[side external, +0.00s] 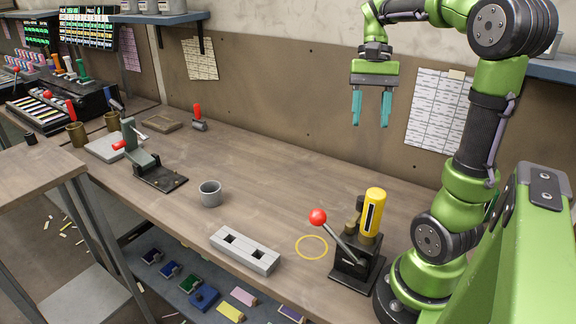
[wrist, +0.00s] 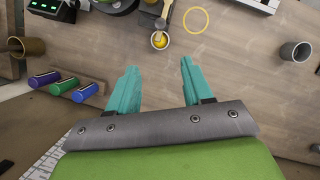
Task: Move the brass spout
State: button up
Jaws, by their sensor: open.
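My gripper (side external: 371,122) is open and empty, high above the back of the workbench. Its two teal fingers also show in the wrist view (wrist: 157,78). A black stand (side external: 352,262) with a red-knobbed lever (side external: 318,217) and an upright yellow roll (side external: 372,215) is below and in front of it. A brass-coloured part (side external: 352,207) sits on this stand, partly hidden by the roll. I cannot tell for certain which one is the brass spout. My fingers touch neither.
A yellow ring mark (side external: 311,247), a pale block with two square holes (side external: 245,250) and a grey cup (side external: 210,193) are left of the stand. Purple, blue and green rolls (wrist: 62,86) lie near the tube. The bench's back middle is clear.

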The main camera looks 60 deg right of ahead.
send_near(362, 198)
jog(key=x, duration=0.8)
jog(key=shift+s+f, duration=0.1)
jog(key=shift+f, duration=0.3)
grip_shut()
